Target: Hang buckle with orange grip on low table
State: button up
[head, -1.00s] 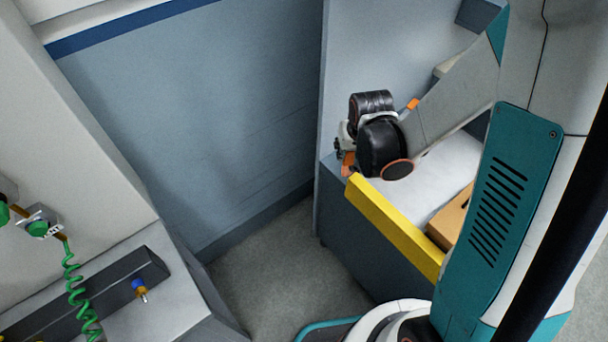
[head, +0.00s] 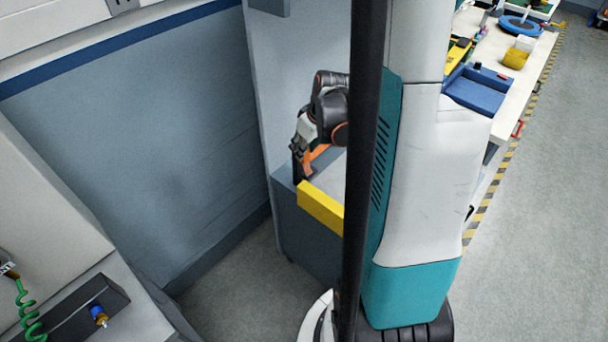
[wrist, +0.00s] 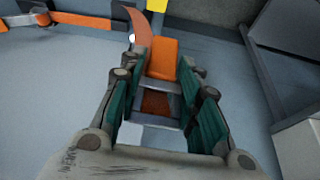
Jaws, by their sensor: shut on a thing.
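My gripper (head: 301,158) is over the left front corner of the grey low table (head: 325,242) in the head view, near the yellow front edge (head: 320,206). In the wrist view my gripper (wrist: 157,75) is shut on the buckle with orange grip. Its orange part (wrist: 162,58) shows between the green finger pads, with a curved orange piece (wrist: 138,35) beside it. The buckle's orange (head: 307,163) shows small at the fingers in the head view. Its lower parts are mostly hidden by the fingers, and I cannot tell whether it touches the table.
A grey-blue wall panel (head: 150,130) stands left of the table. A grey bench with a green coiled cord (head: 27,310) and a blue-and-orange fitting (head: 98,315) is at lower left. A workbench with blue bins (head: 475,92) is at upper right. Floor (head: 540,200) at right is free.

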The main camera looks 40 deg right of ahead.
jog(key=s+d, duration=0.1)
jog(key=d, duration=0.1)
jog(key=s+d+r, duration=0.1)
jog(key=s+d, duration=0.1)
jog(key=shift+d, duration=0.15)
notch_tip(320, 180, down, 14)
jog(key=b, duration=0.5)
jog(key=w, duration=0.3)
jog(key=shift+w+r+b, duration=0.1)
jog(key=shift+w+b, duration=0.05)
jog(key=shift+b, duration=0.25)
jog(key=shift+w+d, duration=0.1)
jog(key=shift+w, duration=0.7)
jog(key=w+b, duration=0.2)
jog(key=shift+w+d+f, duration=0.1)
jog(key=shift+w+f, duration=0.1)
jog(key=shift+w, duration=0.1)
